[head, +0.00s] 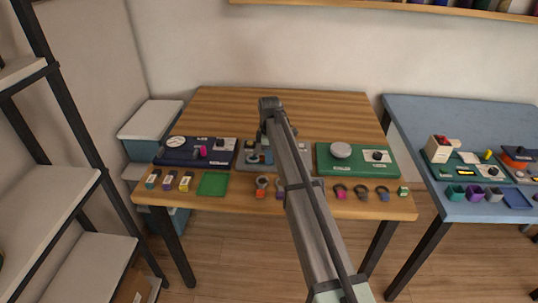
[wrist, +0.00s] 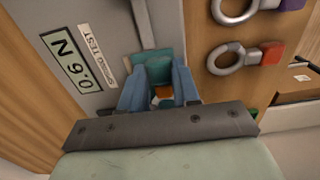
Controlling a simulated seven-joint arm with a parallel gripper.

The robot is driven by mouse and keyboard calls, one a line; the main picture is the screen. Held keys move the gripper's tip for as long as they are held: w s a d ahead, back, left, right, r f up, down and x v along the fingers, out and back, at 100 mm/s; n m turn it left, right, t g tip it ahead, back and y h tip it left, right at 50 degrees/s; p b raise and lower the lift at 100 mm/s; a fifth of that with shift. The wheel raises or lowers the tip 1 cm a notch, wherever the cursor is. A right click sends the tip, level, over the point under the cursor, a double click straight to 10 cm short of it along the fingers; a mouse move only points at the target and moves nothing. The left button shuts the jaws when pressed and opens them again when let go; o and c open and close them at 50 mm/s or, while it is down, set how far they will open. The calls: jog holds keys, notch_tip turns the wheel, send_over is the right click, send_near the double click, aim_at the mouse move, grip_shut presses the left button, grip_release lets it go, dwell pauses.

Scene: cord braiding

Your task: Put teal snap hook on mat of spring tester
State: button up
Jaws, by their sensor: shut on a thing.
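My gripper (wrist: 160,82) is shut on the teal snap hook (wrist: 160,72), between its two blue fingers in the wrist view. The hook is over or against the grey spring tester (wrist: 107,84), which carries a "SPRING TEST" label and a display. The tester's mat cannot be made out, and I cannot tell whether the hook touches it. A small orange patch shows between the fingers. In the head view the spring tester (head: 246,162) stands mid-table, partly covered by my arm.
Snap hooks with an orange-red body (wrist: 270,53) and a purple body lie to the right in the wrist view. A navy device (head: 180,148) stands left of the tester and a green device (head: 357,159) right. A green square (head: 213,185) lies near the front edge.

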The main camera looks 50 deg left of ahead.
jog(key=shift+f, duration=0.3)
dwell(0.5)
jog(key=o, duration=1.1)
jog(key=shift+r, duration=0.1)
notch_tip(320, 180, up, 11)
jog(key=shift+f, duration=0.1)
dwell(0.7)
dwell(0.4)
